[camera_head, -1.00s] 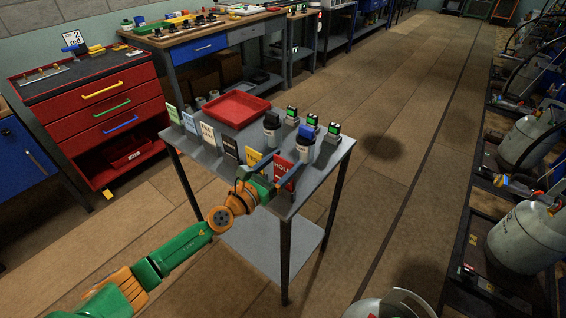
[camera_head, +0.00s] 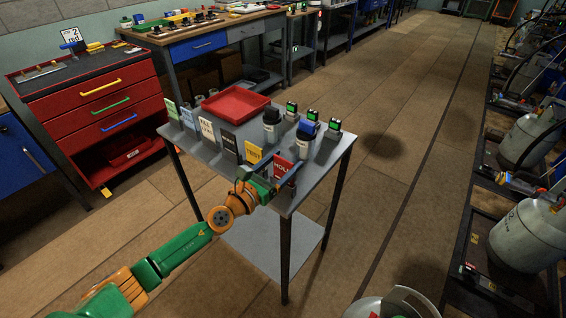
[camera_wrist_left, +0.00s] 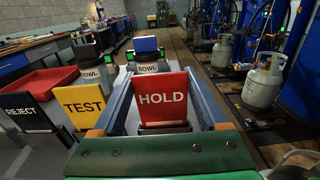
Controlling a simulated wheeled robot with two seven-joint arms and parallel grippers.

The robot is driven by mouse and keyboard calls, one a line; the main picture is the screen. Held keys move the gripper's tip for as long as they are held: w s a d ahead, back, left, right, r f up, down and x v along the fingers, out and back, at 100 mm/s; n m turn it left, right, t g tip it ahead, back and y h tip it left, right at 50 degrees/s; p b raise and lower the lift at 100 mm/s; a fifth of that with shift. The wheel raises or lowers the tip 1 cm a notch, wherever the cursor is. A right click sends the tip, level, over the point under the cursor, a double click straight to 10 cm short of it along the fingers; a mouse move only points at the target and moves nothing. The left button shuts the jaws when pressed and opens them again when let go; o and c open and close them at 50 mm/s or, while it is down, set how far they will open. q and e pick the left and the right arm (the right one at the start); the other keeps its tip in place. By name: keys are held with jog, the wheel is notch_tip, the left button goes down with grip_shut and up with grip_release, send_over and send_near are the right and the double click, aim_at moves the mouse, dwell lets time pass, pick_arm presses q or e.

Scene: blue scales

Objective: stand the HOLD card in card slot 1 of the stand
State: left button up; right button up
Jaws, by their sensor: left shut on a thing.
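The red HOLD card (camera_head: 283,171) stands upright at the near right end of a row of cards on the small grey table. In the left wrist view, the HOLD card (camera_wrist_left: 161,97) faces me between the two fingers, with a dark holder at its foot. My left gripper (camera_head: 274,176) is shut on the card by its side edges, at the table's front edge. A small stand with a "2 red" sign (camera_head: 70,36) sits on the red drawer cabinet; its slots are too small to make out. My right gripper is not in view.
The yellow TEST card (camera_wrist_left: 83,105) and black REJECT card (camera_wrist_left: 27,112) stand left of HOLD. A red tray (camera_head: 236,103), lidded containers (camera_head: 307,130) and several green-screened devices share the grey table (camera_head: 208,153). The red cabinet (camera_head: 95,88) stands beyond open floor at left.

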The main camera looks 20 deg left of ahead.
pick_arm(q)
jog(key=shift+f, duration=0.25)
jog(key=o, duration=1.2)
jog(key=shift+o, duration=0.2)
jog(key=v, duration=0.7)
jog(key=shift+b, duration=0.3)
jog(key=shift+r, duration=0.1)
